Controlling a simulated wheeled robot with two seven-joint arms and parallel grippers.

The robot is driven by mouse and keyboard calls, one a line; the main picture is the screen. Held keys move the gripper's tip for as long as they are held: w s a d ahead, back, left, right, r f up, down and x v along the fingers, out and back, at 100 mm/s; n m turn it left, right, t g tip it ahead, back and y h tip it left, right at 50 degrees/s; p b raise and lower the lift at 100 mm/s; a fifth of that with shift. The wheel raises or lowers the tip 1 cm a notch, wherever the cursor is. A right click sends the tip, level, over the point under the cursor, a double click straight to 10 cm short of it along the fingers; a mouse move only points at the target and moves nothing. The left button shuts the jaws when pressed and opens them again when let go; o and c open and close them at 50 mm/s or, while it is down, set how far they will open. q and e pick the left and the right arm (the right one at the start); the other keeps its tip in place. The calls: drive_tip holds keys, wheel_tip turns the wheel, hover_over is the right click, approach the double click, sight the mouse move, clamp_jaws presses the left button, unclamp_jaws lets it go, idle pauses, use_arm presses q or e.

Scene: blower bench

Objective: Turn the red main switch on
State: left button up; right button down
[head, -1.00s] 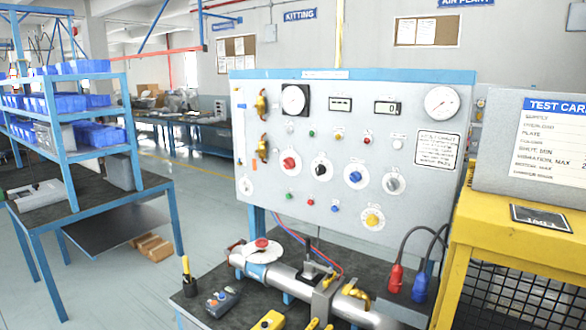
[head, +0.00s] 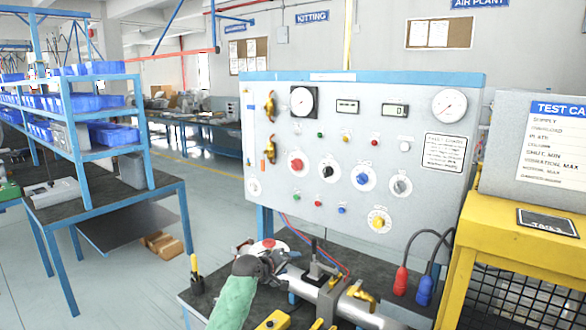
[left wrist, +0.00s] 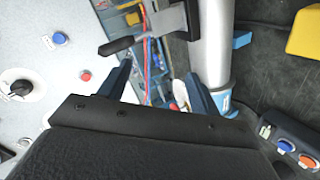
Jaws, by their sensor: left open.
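The red rotary switch (head: 296,165) is a red knob on a round white plate at the left of the upright grey panel (head: 265,215). Its turn position is too small to tell. My left gripper (head: 276,262) is low in front of the panel, over the bench pipe and well below the red switch, apart from it. In the left wrist view the left gripper (left wrist: 158,88) is open, with nothing between its fingers. That view shows a black knob (left wrist: 20,88) on the panel; I cannot make out the red switch there. My right gripper is not in view.
A silver pipe (head: 312,287) runs along the dark bench, with a red-topped white disc (head: 268,243) partly behind my left gripper. Red and blue plugs (head: 401,281) hang at right. A yellow stand (head: 470,235) is beside the panel. The space before the panel's knobs is clear.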

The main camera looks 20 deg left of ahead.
use_arm(q)
drive_tip(key=w+a+r+n+t, duration=0.35)
drive_tip(key=w+r, duration=0.65)
drive_tip(key=r, duration=0.5)
drive_tip(key=n+t+h, duration=0.1)
drive_tip(key=n, duration=0.1)
approach(293, 166)
drive_tip(key=x, duration=0.3)
drive_tip(key=p+x, duration=0.2)
drive_tip(key=x, duration=0.3)
drive_tip(key=shift+r+p, duration=0.1)
drive_tip(key=shift+p, duration=0.3)
drive_tip(key=shift+x, duration=0.8)
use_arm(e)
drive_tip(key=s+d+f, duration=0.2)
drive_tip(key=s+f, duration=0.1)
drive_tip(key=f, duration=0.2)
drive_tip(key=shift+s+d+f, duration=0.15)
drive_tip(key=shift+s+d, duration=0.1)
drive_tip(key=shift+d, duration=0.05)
use_arm(q)
drive_tip(key=shift+c, duration=0.4)
drive_tip(key=c, duration=0.7)
drive_tip(key=shift+f, duration=0.2)
drive_tip(key=shift+c, duration=0.9)
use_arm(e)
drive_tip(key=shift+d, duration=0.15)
